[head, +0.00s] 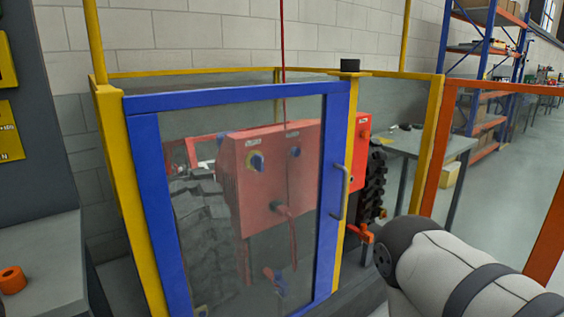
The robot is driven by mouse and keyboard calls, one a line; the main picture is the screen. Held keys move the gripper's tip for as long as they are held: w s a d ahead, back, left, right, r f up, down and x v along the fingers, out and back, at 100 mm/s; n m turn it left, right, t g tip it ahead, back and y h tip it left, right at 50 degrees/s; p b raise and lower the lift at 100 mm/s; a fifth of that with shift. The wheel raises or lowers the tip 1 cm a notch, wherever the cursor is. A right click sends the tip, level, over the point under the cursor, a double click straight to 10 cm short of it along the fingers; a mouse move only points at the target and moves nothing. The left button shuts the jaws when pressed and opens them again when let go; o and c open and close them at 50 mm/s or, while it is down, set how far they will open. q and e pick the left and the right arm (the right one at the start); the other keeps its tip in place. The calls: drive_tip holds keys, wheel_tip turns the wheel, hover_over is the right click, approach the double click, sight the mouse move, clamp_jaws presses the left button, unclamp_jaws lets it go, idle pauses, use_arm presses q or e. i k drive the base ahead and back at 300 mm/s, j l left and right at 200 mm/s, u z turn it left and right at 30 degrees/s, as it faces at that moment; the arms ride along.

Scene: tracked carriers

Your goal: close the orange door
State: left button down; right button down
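The orange door (437,145) is at the right of the head view. It has an orange frame around a see-through panel. Its left upright stands beside a yellow post (431,150), and it reaches out to the right, past the picture edge. It appears to stand open, leaving a gap between that post and the yellow post by the blue door. No handle shows on its visible part. My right arm comes in from the lower right, in front of the lower part of the orange door. Neither gripper is in view.
A blue door (147,190) with a grey handle (343,190) fills the left middle and looks shut. A red machine (270,175) and a black track (375,185) are inside the enclosure. A grey table (440,146) and blue shelving (482,60) stand behind.

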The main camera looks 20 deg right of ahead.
sight(548, 249)
drive_tip(key=i+l, duration=0.1)
drive_tip(key=l, duration=0.9)
drive_tip(key=l+u, duration=0.2)
drive_tip(key=l, duration=0.6)
drive_tip(key=l+u, duration=0.2)
drive_tip(key=l, duration=0.65)
drive_tip(key=k+l+u, duration=0.15)
drive_tip(key=l, duration=0.3)
drive_tip(key=k+l+u, duration=0.1)
drive_tip(key=l, duration=0.4)
drive_tip(key=k+l+u, duration=0.15)
drive_tip(key=l, duration=0.25)
drive_tip(key=k+l+u, duration=0.1)
drive_tip(key=l, duration=0.35)
drive_tip(key=k+l+u, duration=0.15)
drive_tip(key=l, duration=0.25)
drive_tip(key=k+l+u, duration=0.1)
drive_tip(key=k+l, duration=0.25)
drive_tip(key=k+l+u, duration=0.15)
drive_tip(key=l, duration=0.25)
drive_tip(key=l+u, duration=0.4)
drive_tip(key=l, duration=1.2)
drive_tip(key=i+l, duration=0.1)
drive_tip(key=l, duration=0.2)
drive_tip(key=i+l, duration=0.1)
drive_tip(key=l, duration=0.15)
drive_tip(key=i+l, duration=0.1)
drive_tip(key=l, duration=0.2)
